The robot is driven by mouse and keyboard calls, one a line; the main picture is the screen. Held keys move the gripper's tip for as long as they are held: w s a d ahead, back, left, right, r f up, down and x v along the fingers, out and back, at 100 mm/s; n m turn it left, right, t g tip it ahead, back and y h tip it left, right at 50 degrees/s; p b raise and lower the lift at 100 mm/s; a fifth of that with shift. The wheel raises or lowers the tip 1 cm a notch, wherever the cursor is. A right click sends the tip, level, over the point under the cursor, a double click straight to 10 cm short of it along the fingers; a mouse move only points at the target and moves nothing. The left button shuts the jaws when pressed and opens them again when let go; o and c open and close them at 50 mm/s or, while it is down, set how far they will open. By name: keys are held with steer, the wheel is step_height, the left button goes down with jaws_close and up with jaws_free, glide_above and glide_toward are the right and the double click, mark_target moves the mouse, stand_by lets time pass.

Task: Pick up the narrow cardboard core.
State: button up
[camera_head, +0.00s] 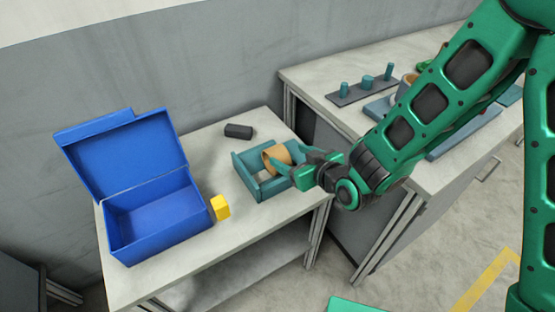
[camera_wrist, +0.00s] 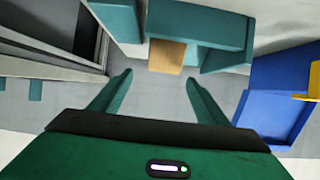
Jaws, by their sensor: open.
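A tan cardboard core (camera_head: 277,156) lies on its side in a teal open tray (camera_head: 245,172) on the near table. In the wrist view the core (camera_wrist: 167,56) shows as a tan block between teal tray walls (camera_wrist: 225,30), just beyond my fingertips. My gripper (camera_head: 297,161) is at the right side of the tray, close to the core, and hides part of both. In the wrist view my gripper (camera_wrist: 159,78) has its two fingers spread with nothing between them. I cannot tell whether a finger touches the tray.
A blue box (camera_head: 155,215) with its lid open stands left on the table, with a yellow block (camera_head: 220,207) beside it. A dark block (camera_head: 238,131) lies behind the tray. The right bench holds a pegged board (camera_head: 362,91) and a pale ring-shaped thing (camera_head: 405,86), partly behind my arm.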

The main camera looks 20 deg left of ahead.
mark_target(277, 151)
steer(key=shift+s+x, duration=0.2)
steer(key=shift+x, duration=3.75)
steer(key=shift+a, duration=0.2)
steer(key=shift+c, duration=0.4)
steer(key=shift+r, duration=0.1)
steer(key=c, duration=1)
steer(key=shift+c, duration=0.2)
